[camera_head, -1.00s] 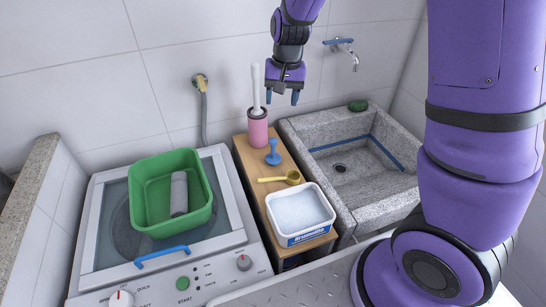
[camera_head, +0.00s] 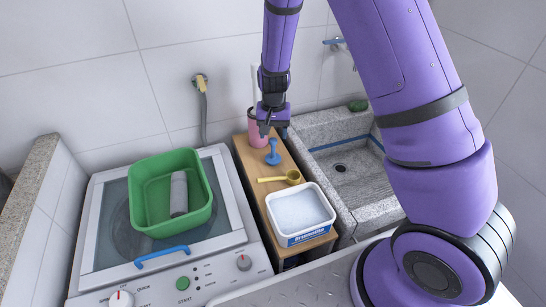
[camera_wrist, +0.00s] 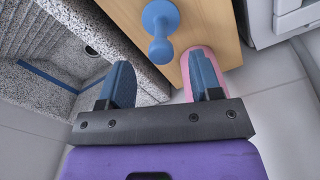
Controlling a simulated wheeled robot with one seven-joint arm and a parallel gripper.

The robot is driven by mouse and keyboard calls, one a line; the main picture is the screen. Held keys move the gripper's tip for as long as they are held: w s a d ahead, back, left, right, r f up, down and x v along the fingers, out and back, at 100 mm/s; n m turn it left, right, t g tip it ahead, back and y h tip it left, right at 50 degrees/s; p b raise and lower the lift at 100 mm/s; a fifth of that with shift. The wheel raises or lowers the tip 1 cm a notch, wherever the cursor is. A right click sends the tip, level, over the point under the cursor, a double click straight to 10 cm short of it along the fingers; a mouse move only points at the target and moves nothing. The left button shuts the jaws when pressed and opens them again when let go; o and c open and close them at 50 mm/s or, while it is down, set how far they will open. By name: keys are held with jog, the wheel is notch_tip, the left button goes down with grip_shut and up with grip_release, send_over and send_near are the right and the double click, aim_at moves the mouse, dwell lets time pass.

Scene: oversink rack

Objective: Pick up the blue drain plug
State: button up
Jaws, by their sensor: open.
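The blue drain plug (camera_head: 273,154) stands on the wooden shelf between the washing machine and the sink, its knob up. It also shows in the wrist view (camera_wrist: 160,22), at the top, beyond my fingertips and roughly centred between them. My gripper (camera_head: 273,133) is open and empty, just above and behind the plug in the head view. In the wrist view my two blue fingers (camera_wrist: 162,80) are spread wide, and nothing is between them. The plug is apart from both fingers.
A pink holder with a white-handled brush (camera_head: 257,135) stands right behind the plug, close to one finger. A yellow scoop (camera_head: 280,179) and a white tub (camera_head: 301,212) sit in front. The stone sink (camera_head: 345,208) lies right; a green basin (camera_head: 150,217) rests on the washer.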

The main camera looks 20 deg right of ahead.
aim_at(273, 139)
jog(key=shift+f, duration=2.6)
grip_shut()
